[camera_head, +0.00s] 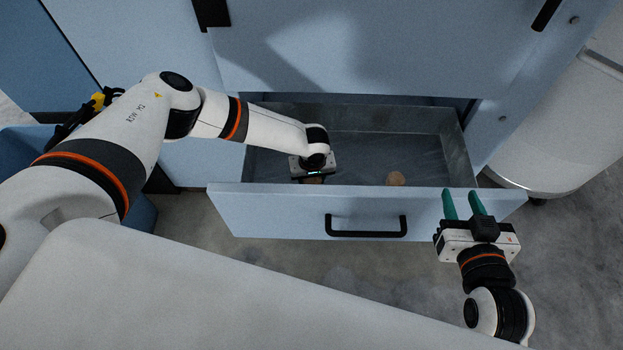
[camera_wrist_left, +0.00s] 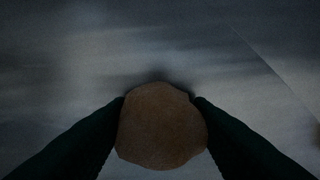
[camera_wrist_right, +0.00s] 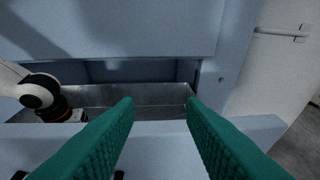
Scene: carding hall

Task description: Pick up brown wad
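A rounded brown wad (camera_wrist_left: 161,126) sits between the two dark fingers of my left gripper (camera_wrist_left: 160,100) in the left wrist view, with a fingertip against each side. In the head view my left gripper (camera_head: 312,178) reaches down inside the open drawer, and only a bit of brown shows beneath it. A second, similar brown lump (camera_head: 396,178) lies on the drawer floor to the right, near the front panel. My right gripper (camera_head: 464,205) is open and empty, with green fingers apart, by the right end of the drawer front.
The pulled-out drawer (camera_head: 365,214) has a light blue front with a black handle (camera_head: 366,233) and grey metal walls. Blue cabinet panels (camera_head: 370,50) rise behind it. A white rounded container (camera_head: 560,130) stands at the right. The rest of the drawer floor is clear.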

